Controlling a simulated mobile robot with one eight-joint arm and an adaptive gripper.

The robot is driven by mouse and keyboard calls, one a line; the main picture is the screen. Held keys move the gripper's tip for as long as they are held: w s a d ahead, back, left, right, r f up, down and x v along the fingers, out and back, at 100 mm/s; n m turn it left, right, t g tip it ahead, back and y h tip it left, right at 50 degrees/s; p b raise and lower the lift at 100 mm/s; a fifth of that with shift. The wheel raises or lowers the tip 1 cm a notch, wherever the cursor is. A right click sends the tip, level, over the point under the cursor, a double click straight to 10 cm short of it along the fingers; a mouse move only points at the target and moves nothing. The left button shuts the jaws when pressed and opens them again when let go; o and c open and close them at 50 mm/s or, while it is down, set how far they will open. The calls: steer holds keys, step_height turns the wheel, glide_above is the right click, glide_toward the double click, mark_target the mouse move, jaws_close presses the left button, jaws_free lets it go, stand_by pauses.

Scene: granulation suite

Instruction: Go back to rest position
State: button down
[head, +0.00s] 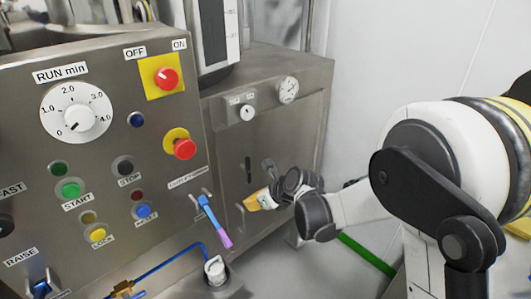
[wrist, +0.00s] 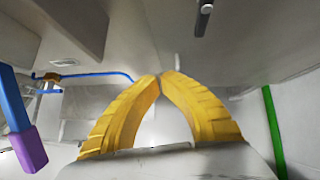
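My gripper (head: 250,203) has yellow fingers and is in front of the lower steel cabinet, right of the control panel. In the wrist view its two fingers (wrist: 160,77) meet at the tips, with nothing seen between them. My white arm reaches in from the right of the head view. A lever with a blue and purple handle (head: 214,221) sticks out from the panel, left of my gripper and apart from it. It also shows at the left edge of the wrist view (wrist: 22,125).
The control panel (head: 105,180) has a RUN min dial (head: 76,110), a red switch on yellow (head: 166,77), a red mushroom button (head: 184,149) and several coloured buttons. The cabinet (head: 300,110) carries a gauge (head: 288,90). A blue hose (head: 170,262) runs below. The wall side looks clear.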

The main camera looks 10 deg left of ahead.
steer(key=s+d+r+n+t+h, duration=0.1)
steer(key=s+d+r+n, duration=0.25)
steer(key=d, duration=0.25)
steer(key=s+d+r+n+h, duration=0.1)
steer(key=s+d+r+n, duration=0.25)
steer(key=d+r, duration=0.2)
steer(key=s+d+r+n+t+h, duration=0.1)
steer(key=s+d+r+n+h, duration=0.1)
steer(key=d+r+n, duration=0.4)
steer(key=s+d+f+n+h, duration=0.1)
steer(key=s+d+n+h, duration=0.2)
steer(key=s+d+n, duration=0.8)
steer(key=s+d, duration=0.4)
steer(key=shift+s+d+n+h, duration=0.15)
steer(key=shift+s+n+h, duration=0.15)
steer(key=shift+s, duration=0.1)
steer(key=shift+f, duration=0.1)
